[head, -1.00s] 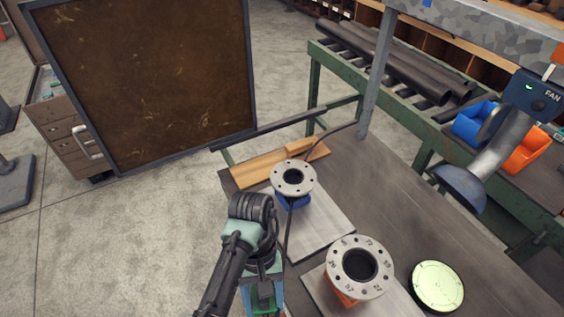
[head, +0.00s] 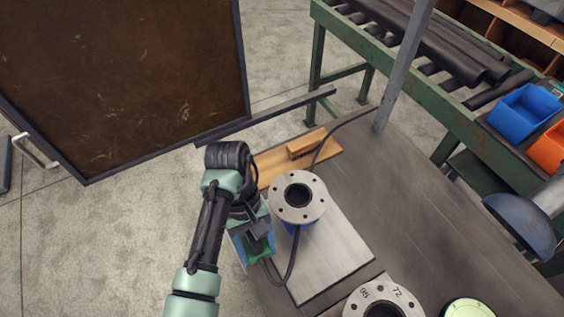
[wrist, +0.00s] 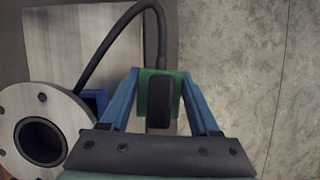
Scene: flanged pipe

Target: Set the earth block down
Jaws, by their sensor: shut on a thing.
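The earth block, a green block (wrist: 146,88) with a black part on its face, is between the blue fingers of my gripper (wrist: 158,105). A black cable runs from the block. In the head view my gripper (head: 257,243) is shut on the green block (head: 259,254) near the table's left edge, left of a grey flanged pipe (head: 280,211) on a blue support. I cannot tell whether the block touches anything below. The flange also shows at the left in the wrist view (wrist: 20,105).
Another flange (head: 360,300) stands at the front, beside a pale green disc (head: 468,308). A wooden piece (head: 325,160) lies at the table's far left corner. The cable (head: 290,262) loops beside the pipe. Bare tabletop (head: 420,200) lies to the right.

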